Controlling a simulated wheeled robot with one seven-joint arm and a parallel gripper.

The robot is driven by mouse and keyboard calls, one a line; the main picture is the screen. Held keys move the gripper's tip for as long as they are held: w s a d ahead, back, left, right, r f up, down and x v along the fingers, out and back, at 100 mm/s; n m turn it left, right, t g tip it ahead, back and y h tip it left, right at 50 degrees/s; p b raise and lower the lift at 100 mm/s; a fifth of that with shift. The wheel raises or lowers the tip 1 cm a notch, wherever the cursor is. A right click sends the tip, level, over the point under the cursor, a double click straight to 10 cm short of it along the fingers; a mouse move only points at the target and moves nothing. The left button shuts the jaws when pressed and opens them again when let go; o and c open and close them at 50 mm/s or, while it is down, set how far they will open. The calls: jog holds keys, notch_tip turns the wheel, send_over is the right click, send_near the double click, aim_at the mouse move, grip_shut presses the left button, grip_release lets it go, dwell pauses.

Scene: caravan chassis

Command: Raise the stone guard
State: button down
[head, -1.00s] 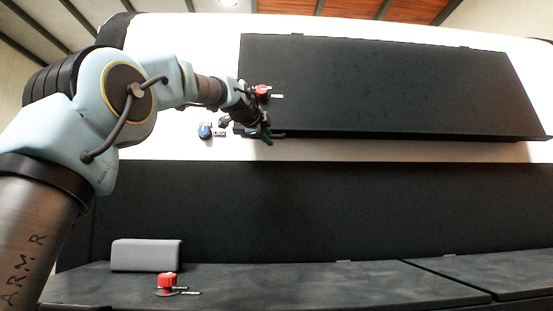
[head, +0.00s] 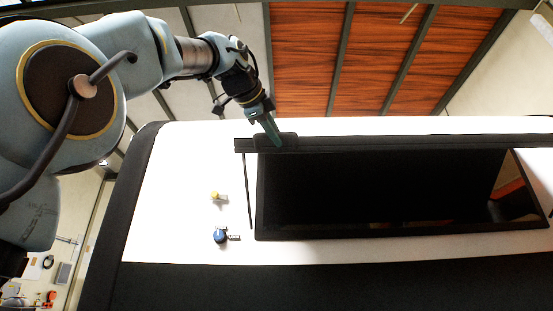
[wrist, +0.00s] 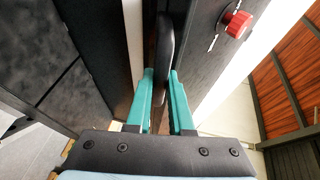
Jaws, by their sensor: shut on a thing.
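The stone guard (head: 400,142) is a long black panel, swung up and seen nearly edge-on above a dark window opening (head: 380,190) in the head view. My gripper (head: 270,132) is at its left end, shut on the dark handle (head: 277,143) on its edge. In the wrist view, the teal fingers of my gripper (wrist: 162,75) lie on both sides of the handle (wrist: 165,45). The guard (wrist: 210,65) is beside them to the right, with a red knob (wrist: 236,23) on its face. A thin dark stay (head: 248,190) stands below the guard's left end.
A yellow knob (head: 216,196) and a blue knob (head: 220,236) sit on the white wall (head: 180,190), left of the opening. A dark lower panel (head: 320,285) runs below. The wood-and-beam roof (head: 310,60) is above, with open space between it and the guard.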

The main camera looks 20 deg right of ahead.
jog(key=shift+s+a+r+p, duration=0.15)
jog(key=shift+s+r+p, duration=0.15)
jog(key=shift+r, duration=0.4)
jog(key=shift+s+a+r+p, duration=0.15)
jog(key=shift+s+r+p, duration=0.2)
jog(key=shift+r, duration=0.4)
jog(key=shift+s+a+r+p, duration=0.15)
jog(key=shift+s+r+p, duration=0.15)
jog(key=shift+r, duration=0.4)
jog(key=c, duration=1.1)
grip_release()
jog(key=shift+w+d+f, duration=0.1)
jog(key=shift+w, duration=0.1)
jog(key=shift+s, duration=0.15)
jog(key=b+v, duration=0.2)
jog(key=v, duration=0.9)
